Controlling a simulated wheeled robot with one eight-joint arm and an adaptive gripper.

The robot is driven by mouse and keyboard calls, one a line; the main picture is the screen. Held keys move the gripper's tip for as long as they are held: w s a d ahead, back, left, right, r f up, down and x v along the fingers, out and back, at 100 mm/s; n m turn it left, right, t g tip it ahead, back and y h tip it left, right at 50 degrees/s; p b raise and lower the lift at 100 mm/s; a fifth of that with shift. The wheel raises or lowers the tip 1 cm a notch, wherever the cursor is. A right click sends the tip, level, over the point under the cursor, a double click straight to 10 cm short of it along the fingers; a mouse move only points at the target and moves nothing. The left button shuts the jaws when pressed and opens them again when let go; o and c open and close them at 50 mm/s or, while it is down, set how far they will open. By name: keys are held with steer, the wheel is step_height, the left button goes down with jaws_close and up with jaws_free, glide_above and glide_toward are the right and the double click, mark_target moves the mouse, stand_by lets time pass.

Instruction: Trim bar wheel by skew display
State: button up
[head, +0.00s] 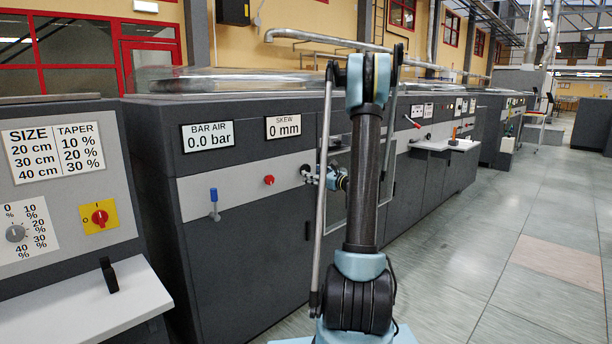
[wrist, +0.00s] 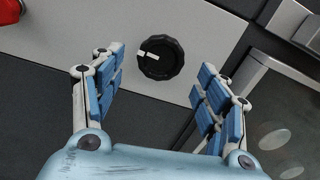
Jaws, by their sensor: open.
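The skew display (head: 283,127) on the dark grey machine reads 0 mm. In the wrist view a black scalloped wheel (wrist: 165,62) with a white pointer mark sits on the light grey panel strip. The mark points to the left of the picture. My gripper (wrist: 161,74) is open, with its blue-padded fingers on either side of the wheel and visible gaps to both. It holds nothing. In the head view my gripper (head: 314,177) is at the panel strip below and right of the skew display. The wheel cannot be made out clearly there.
A bar air display (head: 208,136) reads 0.0 bar. A red button (head: 269,180) is left of my gripper and a blue-handled lever (head: 214,204) is farther left. A door with a metal frame (wrist: 262,70) is close on the right. The floor at right is clear.

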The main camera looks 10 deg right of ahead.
steer(key=shift+x, duration=2.45)
steer(key=shift+c, duration=0.6)
steer(key=c, duration=1)
